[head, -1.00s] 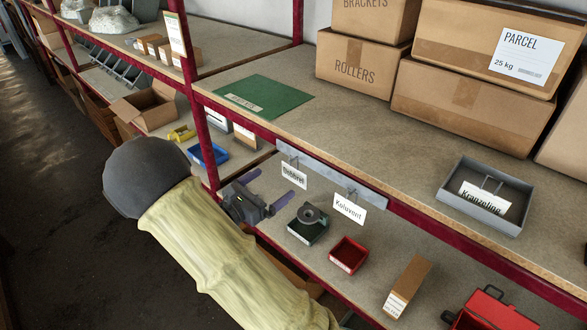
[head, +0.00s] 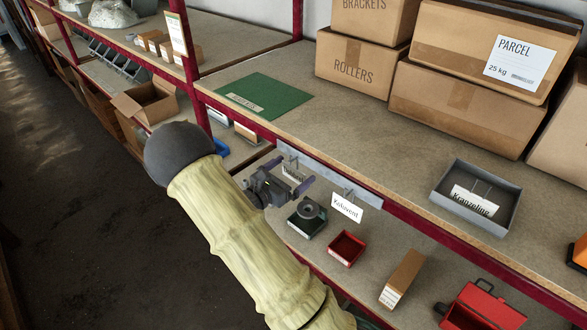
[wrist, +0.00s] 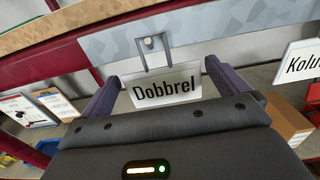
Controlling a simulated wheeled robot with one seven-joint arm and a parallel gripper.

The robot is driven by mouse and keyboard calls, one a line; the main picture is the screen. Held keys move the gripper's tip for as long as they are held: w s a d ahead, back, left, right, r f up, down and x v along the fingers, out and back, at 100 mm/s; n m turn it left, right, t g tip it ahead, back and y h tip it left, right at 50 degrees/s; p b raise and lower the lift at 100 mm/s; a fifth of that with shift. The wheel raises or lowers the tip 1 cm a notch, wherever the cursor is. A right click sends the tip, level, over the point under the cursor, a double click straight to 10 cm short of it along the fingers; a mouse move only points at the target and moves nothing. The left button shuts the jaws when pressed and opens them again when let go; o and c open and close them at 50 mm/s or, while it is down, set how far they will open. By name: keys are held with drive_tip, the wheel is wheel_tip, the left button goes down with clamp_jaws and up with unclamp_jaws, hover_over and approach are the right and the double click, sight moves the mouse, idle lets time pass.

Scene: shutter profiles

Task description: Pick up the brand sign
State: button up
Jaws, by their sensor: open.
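A white sign reading "Dobbrel" (wrist: 166,90) hangs by a hook from a grey rail (wrist: 205,38) on the shelf edge. In the head view the same sign (head: 292,172) is partly hidden by my gripper. My gripper (head: 289,176) is open at this sign. In the wrist view its two dark fingers (wrist: 161,78) stand to the left and right of the sign, with a small gap on the left. Whether the right finger touches it, I cannot tell. A second sign, "Koluvent" (head: 346,208), hangs to the right. A third sign, "Kranzeling" (head: 473,203), lies in a grey tray.
Below the rail are a dark green bin (head: 306,222), a red bin (head: 346,248), a brown carton (head: 404,278) and a red toolbox (head: 484,306).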

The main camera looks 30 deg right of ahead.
sight(293, 171)
drive_tip(key=shift+p+x, duration=0.6)
drive_tip(key=shift+x, duration=0.6)
drive_tip(key=shift+w+d, duration=0.1)
drive_tip(key=shift+d, duration=0.2)
drive_tip(key=c, duration=0.9)
